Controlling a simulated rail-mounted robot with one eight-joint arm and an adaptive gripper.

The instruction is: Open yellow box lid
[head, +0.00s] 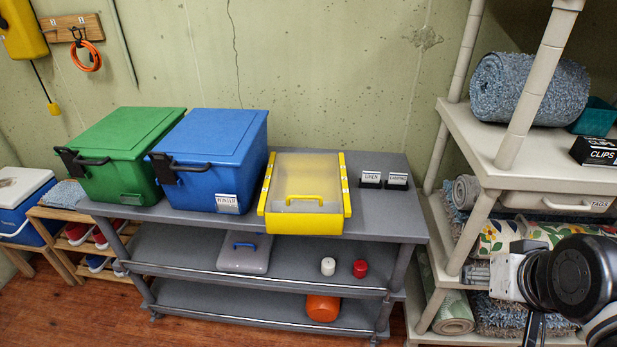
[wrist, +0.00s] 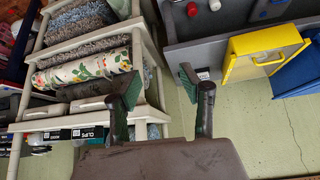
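The yellow box (head: 304,222) sits on the top shelf of the grey cart, right of the blue box. Its pale, see-through lid (head: 308,172) lies closed on it, with a yellow handle (head: 304,199) near the front. In the wrist view, which is upside down, the yellow box (wrist: 243,66) is at the upper right, with its handle (wrist: 268,61) showing. My gripper (wrist: 160,86) is open and empty, its two fingers wide apart, and well away from the box. In the head view my arm is at the lower right, in front of the shelf rack.
A blue box (head: 215,145) and green box (head: 125,150) stand left on the grey cart (head: 390,215). A beige rack (head: 500,165) with rolled rugs stands close to my arm. Open floor lies before the cart.

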